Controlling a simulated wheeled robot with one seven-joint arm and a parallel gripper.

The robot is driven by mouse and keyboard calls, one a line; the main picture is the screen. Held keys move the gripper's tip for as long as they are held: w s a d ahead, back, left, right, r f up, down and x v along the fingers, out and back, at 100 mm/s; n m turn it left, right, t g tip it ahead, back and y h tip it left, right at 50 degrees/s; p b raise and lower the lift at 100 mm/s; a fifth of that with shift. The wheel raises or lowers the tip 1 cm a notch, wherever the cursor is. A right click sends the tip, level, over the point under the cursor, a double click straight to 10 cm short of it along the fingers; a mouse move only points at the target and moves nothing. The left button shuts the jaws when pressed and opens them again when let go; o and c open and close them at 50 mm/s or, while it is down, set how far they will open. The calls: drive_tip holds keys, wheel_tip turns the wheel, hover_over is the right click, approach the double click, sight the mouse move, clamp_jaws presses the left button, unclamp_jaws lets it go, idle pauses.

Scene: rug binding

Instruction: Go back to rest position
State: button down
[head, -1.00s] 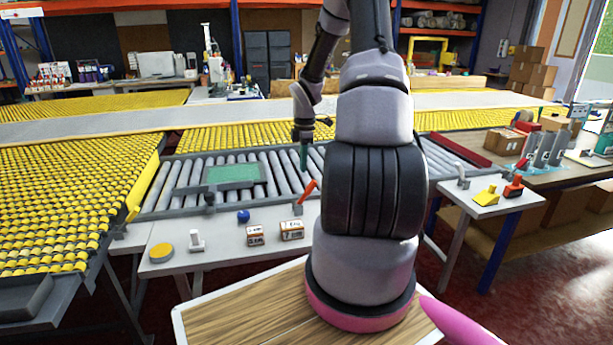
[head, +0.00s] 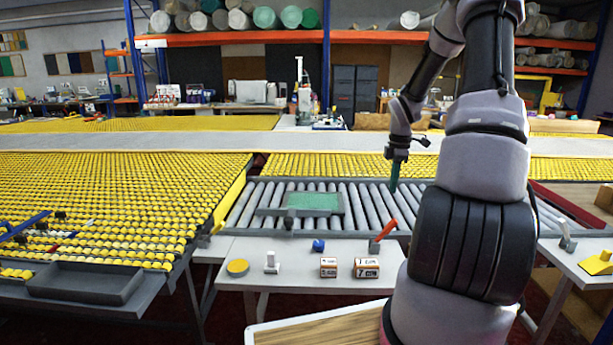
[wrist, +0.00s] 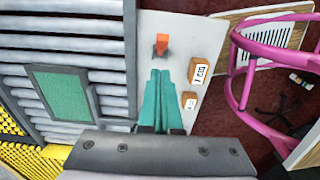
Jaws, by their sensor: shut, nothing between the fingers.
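My gripper (head: 395,176) hangs fingers down above the grey roller conveyor, right of the green panel, in the head view. In the wrist view its teal fingers (wrist: 158,98) lie together, with nothing between them. The green panel (head: 314,202) lies in a grey frame on the rollers and also shows in the wrist view (wrist: 58,96). The fingers appear apart from all objects.
A grey bench holds a yellow disc (head: 237,267), a white peg-like piece (head: 271,263), a blue knob (head: 318,245), two small boxes (head: 366,268) and an orange-handled lever (head: 384,233). Yellow roller tables (head: 110,200) fill the left. A pink curved frame (wrist: 240,60) shows in the wrist view.

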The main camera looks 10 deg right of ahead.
drive_tip(key=s+a+r+m+t, duration=0.1)
drive_tip(key=s+a+r+m, duration=0.2)
drive_tip(key=a+r, duration=0.3)
drive_tip(key=s+a+r+m+t+h, duration=0.1)
drive_tip(key=s+a+r+m, duration=0.25)
drive_tip(key=r, duration=0.35)
drive_tip(key=s+a+r+m+t, duration=0.1)
drive_tip(key=s+a+r+m, duration=0.25)
drive_tip(key=r, duration=0.35)
drive_tip(key=s+a+r+m+t+y, duration=0.1)
drive_tip(key=s+a+r+m+t, duration=0.1)
drive_tip(key=s+a+r+m, duration=0.1)
drive_tip(key=s+a+r+m+t+y, duration=0.1)
drive_tip(key=s+a+r+m+t, duration=0.1)
drive_tip(key=s+a+r+m, duration=0.2)
drive_tip(key=s+a+m, duration=0.1)
drive_tip(key=s+a, duration=0.2)
drive_tip(key=s, duration=0.3)
drive_tip(key=shift+s+r+m+y, duration=0.25)
drive_tip(key=shift+m+y, duration=0.05)
drive_tip(key=shift+m, duration=0.1)
